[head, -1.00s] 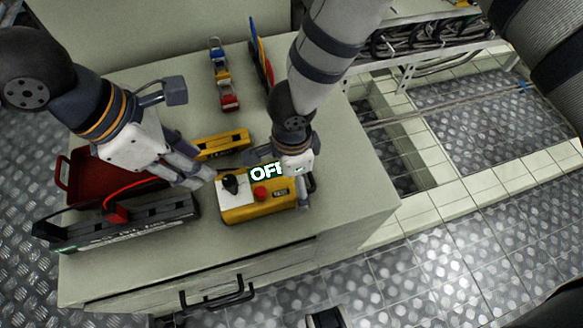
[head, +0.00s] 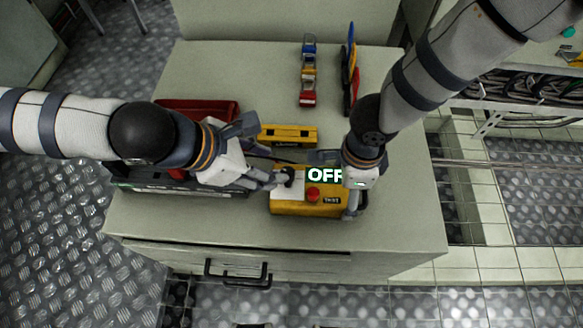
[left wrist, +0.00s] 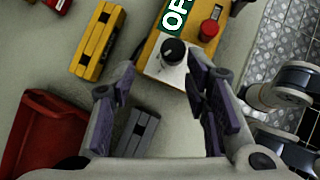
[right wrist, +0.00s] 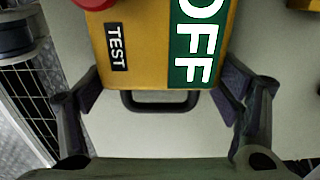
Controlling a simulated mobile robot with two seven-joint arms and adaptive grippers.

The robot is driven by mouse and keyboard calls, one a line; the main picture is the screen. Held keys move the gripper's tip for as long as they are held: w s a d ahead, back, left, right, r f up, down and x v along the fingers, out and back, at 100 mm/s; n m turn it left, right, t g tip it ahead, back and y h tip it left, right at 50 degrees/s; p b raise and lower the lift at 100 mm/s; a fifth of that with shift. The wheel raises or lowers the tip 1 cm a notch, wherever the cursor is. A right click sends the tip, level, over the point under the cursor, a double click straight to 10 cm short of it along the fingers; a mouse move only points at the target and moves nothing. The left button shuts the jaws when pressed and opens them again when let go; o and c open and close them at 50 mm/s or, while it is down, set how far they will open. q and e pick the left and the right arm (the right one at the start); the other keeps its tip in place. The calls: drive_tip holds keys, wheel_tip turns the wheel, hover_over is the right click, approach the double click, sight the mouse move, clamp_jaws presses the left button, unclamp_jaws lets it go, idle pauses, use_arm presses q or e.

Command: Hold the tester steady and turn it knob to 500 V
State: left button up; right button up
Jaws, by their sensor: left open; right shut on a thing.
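The yellow tester (head: 322,209) lies on the cabinet top, with a red button (head: 313,194), a TEST label and a green display reading OFF. Its black knob (head: 289,174) sits on a white plate at its left end. My left gripper (head: 281,181) is open beside the knob. In the left wrist view the knob (left wrist: 173,50) is just beyond the open fingertips, not between them. My right gripper (head: 341,184) is shut on the right end of the tester. In the right wrist view its fingers flank the tester body (right wrist: 145,50), with the black handle (right wrist: 160,104) between them.
A smaller yellow device (head: 288,130) lies behind the tester. A red tray (head: 215,106) and a long dark case (head: 215,190) lie left, partly under my left arm. Coloured items (head: 308,72) stand at the back. The cabinet's front edge is close to the tester.

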sight(287, 172)
use_arm(q)
drive_tip(key=s+a+r+n+t+h, duration=0.1)
drive_tip(key=s+a+n+t+h, duration=0.2)
drive_tip(key=s+a+n+t, duration=0.25)
drive_tip(key=shift+m+t, duration=0.25)
drive_tip(key=shift+m, duration=0.2)
drive_tip(key=x, duration=0.4)
drive_tip(key=s+d+x, duration=0.1)
drive_tip(key=x, duration=0.2)
drive_tip(key=d+x, duration=0.1)
drive_tip(key=x, duration=0.3)
drive_tip(key=shift+s+d+r, duration=0.1)
drive_tip(key=shift+d+r, duration=0.05)
drive_tip(key=shift+d, duration=0.1)
drive_tip(key=shift+h, duration=0.3)
clamp_jaws()
